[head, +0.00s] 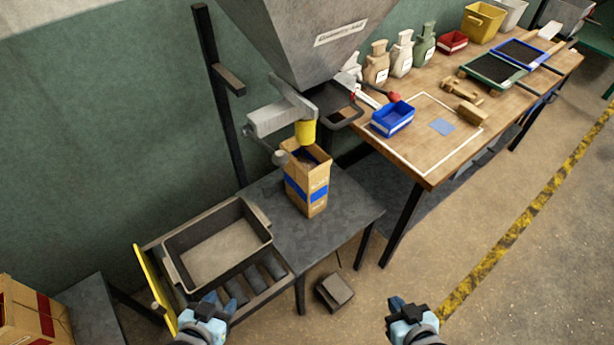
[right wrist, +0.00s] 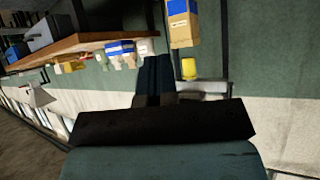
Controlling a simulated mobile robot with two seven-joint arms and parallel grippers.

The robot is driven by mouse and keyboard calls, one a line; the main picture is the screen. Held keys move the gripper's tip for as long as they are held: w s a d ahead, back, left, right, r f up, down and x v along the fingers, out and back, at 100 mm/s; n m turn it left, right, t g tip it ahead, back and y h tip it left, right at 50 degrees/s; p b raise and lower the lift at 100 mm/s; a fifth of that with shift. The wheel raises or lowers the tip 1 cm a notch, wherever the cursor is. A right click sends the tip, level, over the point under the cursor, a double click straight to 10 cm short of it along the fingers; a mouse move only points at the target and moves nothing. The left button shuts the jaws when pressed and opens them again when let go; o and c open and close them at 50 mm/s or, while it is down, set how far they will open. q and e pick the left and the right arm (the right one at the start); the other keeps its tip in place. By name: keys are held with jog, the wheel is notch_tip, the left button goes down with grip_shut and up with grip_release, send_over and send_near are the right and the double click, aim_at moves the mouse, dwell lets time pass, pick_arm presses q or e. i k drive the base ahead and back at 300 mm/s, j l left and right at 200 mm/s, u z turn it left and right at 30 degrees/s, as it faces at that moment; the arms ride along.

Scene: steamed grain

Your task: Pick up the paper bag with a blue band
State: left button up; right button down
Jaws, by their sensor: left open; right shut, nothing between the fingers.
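The tan paper bag with a blue band (head: 306,188) stands upright and open at the top on the dark grey bench, under the hopper's yellow spout (head: 305,131). It holds something brown. It also shows upside down in the right wrist view (right wrist: 183,27). My left gripper (head: 220,303) is open and empty at the bottom, in front of the grey tray and well apart from the bag. My right gripper (head: 408,305) is shut and empty at lower right, apart from the bag; its fingers show in the right wrist view (right wrist: 158,75).
A grey metal tray (head: 218,245) sits on rollers left of the bag. The hopper (head: 310,45) and its arm hang over the bag. A wooden table (head: 440,165) with a blue bin (head: 392,119) stands to the right. A grey pedal box (head: 335,291) is on the floor.

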aim_at(306, 174)
jog(key=l+u, duration=0.15)
jog(key=u, duration=0.25)
jog(key=k+l+u, duration=0.1)
jog(key=u, duration=0.35)
jog(key=k+l+u, duration=0.1)
jog(key=u, duration=0.3)
jog(key=k+l+u, duration=0.45)
jog(key=k+l, duration=0.25)
jog(key=i+l, duration=0.15)
